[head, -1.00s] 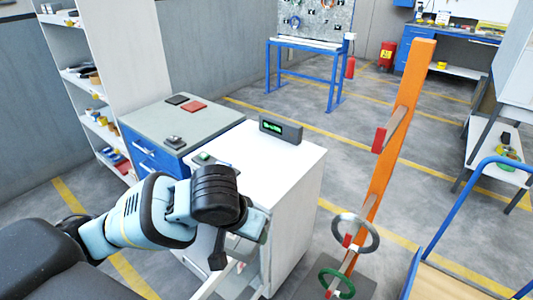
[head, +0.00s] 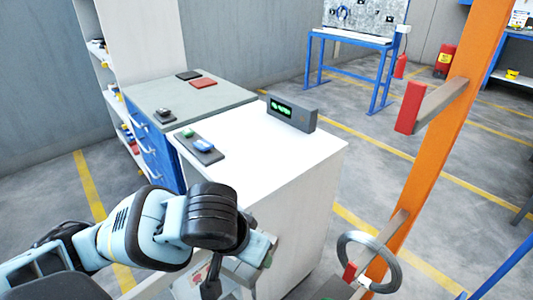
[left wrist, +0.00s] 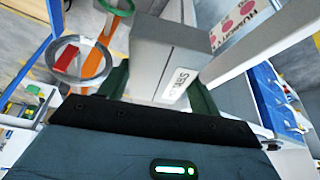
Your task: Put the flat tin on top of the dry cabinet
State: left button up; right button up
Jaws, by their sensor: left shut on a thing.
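The dry cabinet (head: 275,165) is a white box-shaped unit in the middle of the head view, with a dark green-lit display (head: 291,113) on its top. My left gripper (head: 240,278) is low in front of the cabinet, below its top. In the left wrist view its fingers (left wrist: 160,95) are shut on a grey box-like thing with a label reading "SENSO", which looks like the flat tin (left wrist: 165,55). In the head view the tin is largely hidden by my wrist. My right gripper is not in view.
A small grey tray (head: 210,154) with green and blue items lies at the cabinet top's left edge; the rest of the top is clear. A blue drawer unit (head: 150,150) stands left. An orange post (head: 440,150) with arms and a grey ring (head: 347,250) stands right.

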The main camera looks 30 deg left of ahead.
pick_arm(q)
jog(key=w+f+b, duration=0.2)
jog(key=b, duration=0.1)
jog(key=shift+w+f+b, duration=0.1)
jog(key=shift+f+b, duration=0.05)
jog(key=shift+b, duration=0.25)
jog(key=shift+w+b, duration=0.1)
jog(key=shift+b, duration=0.2)
jog(key=shift+w, duration=0.15)
